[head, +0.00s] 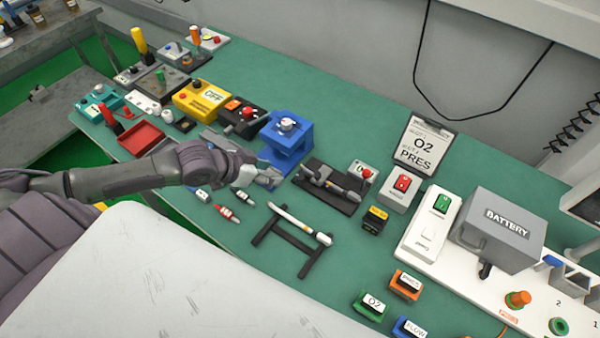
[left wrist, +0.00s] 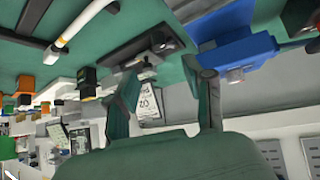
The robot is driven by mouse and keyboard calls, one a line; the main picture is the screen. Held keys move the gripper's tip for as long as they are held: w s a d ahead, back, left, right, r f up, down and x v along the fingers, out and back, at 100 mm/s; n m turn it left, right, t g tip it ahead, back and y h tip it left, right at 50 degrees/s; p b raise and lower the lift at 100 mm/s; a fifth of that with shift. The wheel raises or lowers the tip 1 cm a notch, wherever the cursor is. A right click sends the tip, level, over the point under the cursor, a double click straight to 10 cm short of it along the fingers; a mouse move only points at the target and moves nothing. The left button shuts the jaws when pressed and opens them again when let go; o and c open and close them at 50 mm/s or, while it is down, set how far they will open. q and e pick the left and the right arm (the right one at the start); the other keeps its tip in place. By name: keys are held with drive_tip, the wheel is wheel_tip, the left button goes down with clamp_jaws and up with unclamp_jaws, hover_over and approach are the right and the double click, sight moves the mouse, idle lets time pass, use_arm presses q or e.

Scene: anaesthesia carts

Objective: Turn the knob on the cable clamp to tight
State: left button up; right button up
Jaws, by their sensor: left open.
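A blue C-shaped fixture (head: 290,140) with a round pale knob (head: 287,124) on top stands mid-bench; it looks like the cable clamp. My left gripper (head: 268,177) is low beside its front, just left of a black base (head: 328,190) bearing a grey cylindrical part. In the left wrist view my gripper's fingers (left wrist: 166,88) are spread with nothing between them. The blue fixture (left wrist: 238,50) shows there at upper right, the black base (left wrist: 125,52) at upper middle. The knob's setting is too small to read. My right gripper does not show.
A white rod lies on a black stand (head: 290,240) in front. Small marked bottles (head: 228,212) lie near my left forearm. A yellow box (head: 200,98) and other devices crowd the left. A grey battery box (head: 498,232) and a clipboard (head: 415,145) are at right.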

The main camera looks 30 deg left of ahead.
sight(299, 176)
use_arm(q)
drive_tip(key=p+x, duration=0.1)
drive_tip(key=x, duration=1)
drive_tip(key=shift+w+d+f, duration=0.2)
drive_tip(key=shift+w, duration=0.15)
